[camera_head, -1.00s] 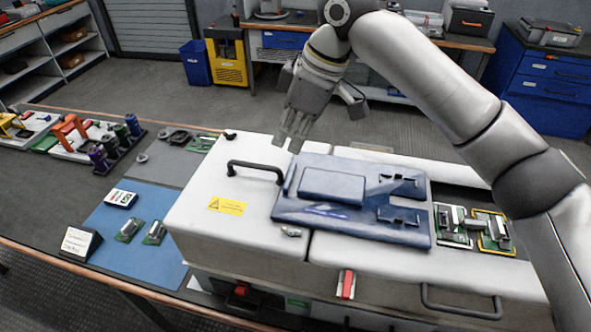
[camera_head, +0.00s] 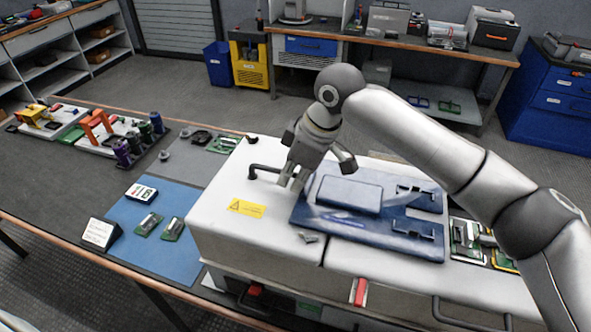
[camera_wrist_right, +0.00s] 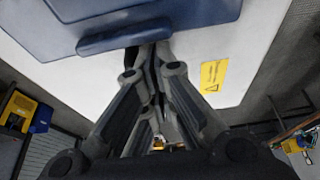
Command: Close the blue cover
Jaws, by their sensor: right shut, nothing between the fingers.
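My left gripper is not in view.
Green circuit modules (camera_head: 466,240) sit in an open bay right of the cover. A blue mat (camera_head: 168,237) with small parts lies left of the cabinet. A yellow warning label (camera_head: 246,208) is on the cabinet top. Workbenches stand behind.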

